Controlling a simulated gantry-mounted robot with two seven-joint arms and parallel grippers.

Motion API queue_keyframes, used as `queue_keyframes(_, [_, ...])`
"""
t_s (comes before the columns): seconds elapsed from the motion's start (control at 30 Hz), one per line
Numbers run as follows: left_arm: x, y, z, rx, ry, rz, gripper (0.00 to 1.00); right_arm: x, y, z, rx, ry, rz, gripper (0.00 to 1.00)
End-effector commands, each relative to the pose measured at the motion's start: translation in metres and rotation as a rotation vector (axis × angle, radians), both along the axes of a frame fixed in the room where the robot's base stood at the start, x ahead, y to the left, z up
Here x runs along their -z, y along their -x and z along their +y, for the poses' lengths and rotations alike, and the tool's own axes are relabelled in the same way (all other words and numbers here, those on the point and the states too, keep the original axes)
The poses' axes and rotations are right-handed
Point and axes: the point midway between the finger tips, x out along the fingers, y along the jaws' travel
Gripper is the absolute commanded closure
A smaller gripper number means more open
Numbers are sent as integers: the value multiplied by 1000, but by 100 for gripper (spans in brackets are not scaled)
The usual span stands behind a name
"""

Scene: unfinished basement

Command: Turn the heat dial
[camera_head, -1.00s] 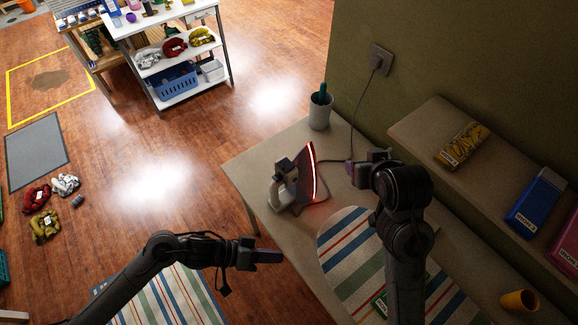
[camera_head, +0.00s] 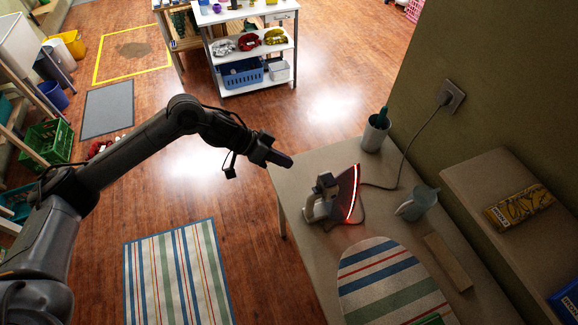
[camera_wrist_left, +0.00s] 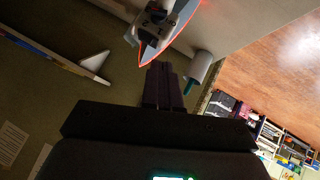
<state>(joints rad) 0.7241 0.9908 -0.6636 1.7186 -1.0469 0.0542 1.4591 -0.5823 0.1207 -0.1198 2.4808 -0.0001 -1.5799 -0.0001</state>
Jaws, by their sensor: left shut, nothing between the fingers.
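The iron (camera_head: 340,196) stands on its heel on the table, with a red glow along its soleplate edge. Its grey body and handle face left. I cannot make out the heat dial clearly at this size. My left gripper (camera_head: 288,162) is shut and empty, to the left of the iron and apart from it, near the table's left edge. In the left wrist view the closed fingers (camera_wrist_left: 162,68) point towards the iron (camera_wrist_left: 158,22), which is partly cut off by the top edge. My right gripper is not in view.
A grey cup with a green-handled item (camera_head: 375,134) stands behind the iron. The iron's cord runs to a wall socket (camera_head: 450,95).

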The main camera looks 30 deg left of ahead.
Motion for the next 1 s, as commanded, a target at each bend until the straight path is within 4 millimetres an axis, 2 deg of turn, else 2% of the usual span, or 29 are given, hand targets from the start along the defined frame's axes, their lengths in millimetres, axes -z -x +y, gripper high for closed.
queue_keyframes(0.47, [58,-33,-57,2,1,3,100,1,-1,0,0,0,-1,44])
queue_keyframes(0.53, [74,-31,-59,2,-2,2,100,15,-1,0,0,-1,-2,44])
queue_keyframes(0.7, [88,-27,-63,1,-2,1,100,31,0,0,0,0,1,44])
queue_keyframes(1.0, [96,-24,-67,1,0,1,100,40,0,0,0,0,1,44])
